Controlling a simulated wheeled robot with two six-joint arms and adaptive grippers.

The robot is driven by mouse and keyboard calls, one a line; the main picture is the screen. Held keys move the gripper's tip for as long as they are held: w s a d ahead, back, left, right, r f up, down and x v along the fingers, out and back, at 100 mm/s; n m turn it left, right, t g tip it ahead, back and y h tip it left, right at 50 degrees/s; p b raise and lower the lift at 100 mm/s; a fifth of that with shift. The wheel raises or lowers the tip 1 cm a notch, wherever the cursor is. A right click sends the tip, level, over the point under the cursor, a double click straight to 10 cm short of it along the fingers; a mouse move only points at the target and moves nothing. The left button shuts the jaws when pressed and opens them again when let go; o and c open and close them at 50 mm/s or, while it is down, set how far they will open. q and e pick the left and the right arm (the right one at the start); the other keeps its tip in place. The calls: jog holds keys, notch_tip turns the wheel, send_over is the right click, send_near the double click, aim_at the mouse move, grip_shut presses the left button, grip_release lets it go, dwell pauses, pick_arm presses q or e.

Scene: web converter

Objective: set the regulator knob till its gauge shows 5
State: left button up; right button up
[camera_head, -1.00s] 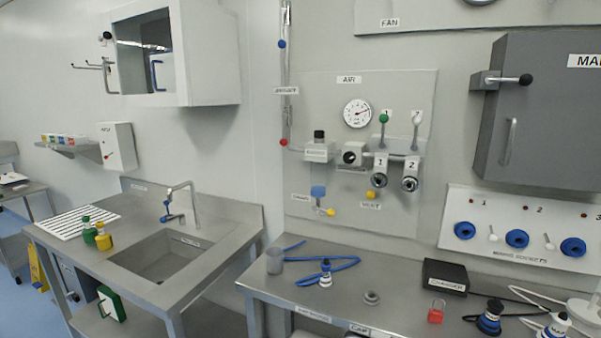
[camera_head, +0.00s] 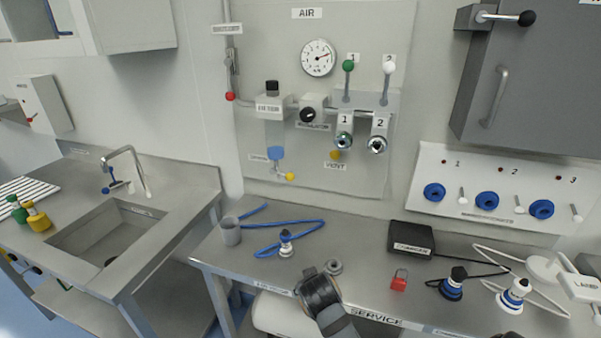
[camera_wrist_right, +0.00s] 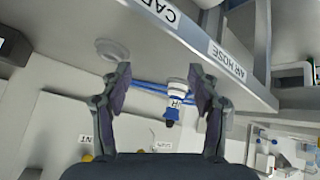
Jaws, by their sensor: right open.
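The pressure gauge (camera_head: 318,57) is a round white dial under the AIR sign. Its needle points right and slightly up; the figures are too small to read. The regulator (camera_head: 314,102) is a light block below the gauge, with a round black knob (camera_head: 308,115) on its front. No gripper touches the knob. A dark part of my arm shows at the bottom middle of the head view, low over the bench front, far below the knob. In the right wrist view my right gripper (camera_wrist_right: 156,85) is open, with nothing between its fingers. My left gripper is not seen.
Above the regulator's right side stand green (camera_head: 348,66) and white (camera_head: 389,68) knobbed levers, with two round outlets below. The bench (camera_head: 390,285) carries a blue hose (camera_head: 290,224), a grey cup (camera_head: 230,231), a black box (camera_head: 411,238) and a red padlock (camera_head: 399,281). A grey cabinet (camera_head: 540,90) juts out at right.

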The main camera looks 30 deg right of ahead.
jog(key=w+d+r+m+t+h, duration=0.35)
jog(key=w+r, duration=0.75)
jog(key=r, duration=0.4)
jog(key=m+t+h, duration=0.1)
jog(key=m+h, duration=0.4)
jog(key=h, duration=0.1)
send_near(306, 117)
jog(key=p+x, duration=0.5)
jog(key=x, duration=0.4)
jog(key=shift+d+r, duration=0.2)
jog(key=shift+w+d+f, duration=0.15)
jog(key=shift+w+d, duration=0.15)
jog(key=shift+w, duration=0.05)
jog(key=shift+c, duration=0.5)
jog(key=c, duration=1.1)
jog(key=shift+n, duration=0.35)
